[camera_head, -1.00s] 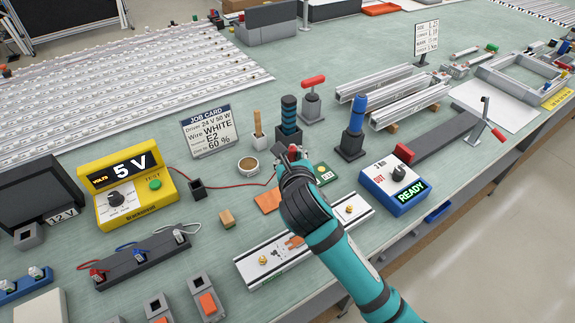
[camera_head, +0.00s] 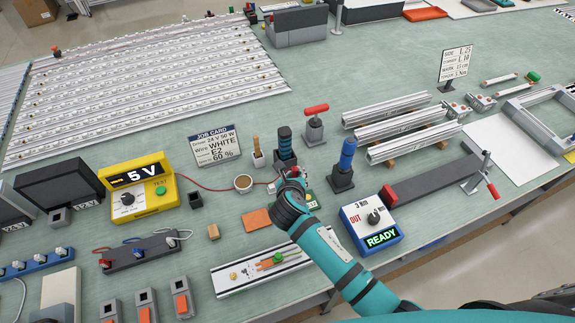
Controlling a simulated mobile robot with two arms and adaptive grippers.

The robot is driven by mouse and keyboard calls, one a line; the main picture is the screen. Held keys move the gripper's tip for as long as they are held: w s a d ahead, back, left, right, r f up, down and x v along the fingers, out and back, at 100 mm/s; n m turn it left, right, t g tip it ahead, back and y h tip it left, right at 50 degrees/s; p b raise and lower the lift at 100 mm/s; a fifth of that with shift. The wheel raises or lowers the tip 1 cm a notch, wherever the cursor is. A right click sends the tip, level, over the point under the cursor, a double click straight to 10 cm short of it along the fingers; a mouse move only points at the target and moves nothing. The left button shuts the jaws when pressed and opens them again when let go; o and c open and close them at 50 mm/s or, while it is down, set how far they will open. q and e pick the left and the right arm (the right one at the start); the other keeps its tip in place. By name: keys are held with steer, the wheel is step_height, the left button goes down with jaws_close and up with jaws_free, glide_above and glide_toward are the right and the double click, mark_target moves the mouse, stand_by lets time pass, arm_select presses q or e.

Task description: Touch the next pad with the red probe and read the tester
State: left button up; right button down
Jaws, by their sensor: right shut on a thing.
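The yellow tester (camera_head: 150,203) stands at the left and its black display reads 5 V. A red lead runs from it across the bench to my right gripper (camera_head: 284,180). My right gripper is shut on what appears to be the red probe, mostly hidden by the fingers; a small red part (camera_head: 294,171) shows at them. A small green board (camera_head: 309,197) lies beside the gripper, partly hidden by it. I cannot tell whether the probe tip touches a pad. My left gripper is not in view.
A dark-handled tool in a stand (camera_head: 285,150) is just behind my right gripper. A blue-handled tool (camera_head: 345,165) stands to its right. The READY box (camera_head: 371,219) is at right.

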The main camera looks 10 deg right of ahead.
steer(key=shift+a, duration=0.25)
steer(key=shift+d+f+b, duration=0.2)
steer(key=shift+f+b, duration=0.25)
steer(key=shift+f, duration=0.35)
steer(key=shift+a+f+b, duration=0.1)
steer(key=shift+f+b, duration=0.55)
steer(key=shift+f, duration=0.9)
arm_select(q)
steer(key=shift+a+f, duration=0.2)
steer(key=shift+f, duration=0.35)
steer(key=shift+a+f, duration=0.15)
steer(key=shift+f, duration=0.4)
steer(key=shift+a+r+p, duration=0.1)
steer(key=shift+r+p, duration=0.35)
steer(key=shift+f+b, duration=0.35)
arm_select(e)
steer(key=shift+f, duration=0.65)
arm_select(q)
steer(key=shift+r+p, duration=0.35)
arm_select(e)
steer(key=shift+s+f, duration=0.25)
